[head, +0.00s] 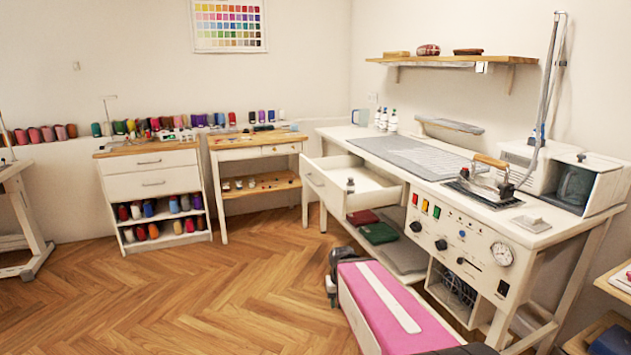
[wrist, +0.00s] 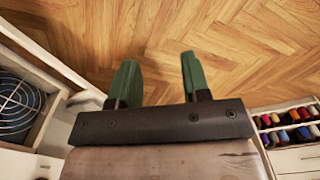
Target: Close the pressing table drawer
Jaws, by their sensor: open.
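The pressing table (head: 450,190) stands along the right wall in the head view. Its white drawer (head: 372,199) is pulled out to the left at the table's far-left end, with its handle (head: 313,181) on the front panel. A small dark-topped item (head: 350,186) stands inside the drawer. My gripper (wrist: 158,78) is open and empty, its two green fingers apart above the wooden floor in the wrist view. In the head view, its dark end (head: 338,272) is low in front of the table, below and apart from the drawer.
Folded red cloth (head: 362,216) and green cloth (head: 378,233) lie on the shelf beneath the table. A small wooden-topped table (head: 256,140) and a thread cabinet (head: 152,160) stand along the back wall. The floor (head: 230,285) left of the pressing table is clear.

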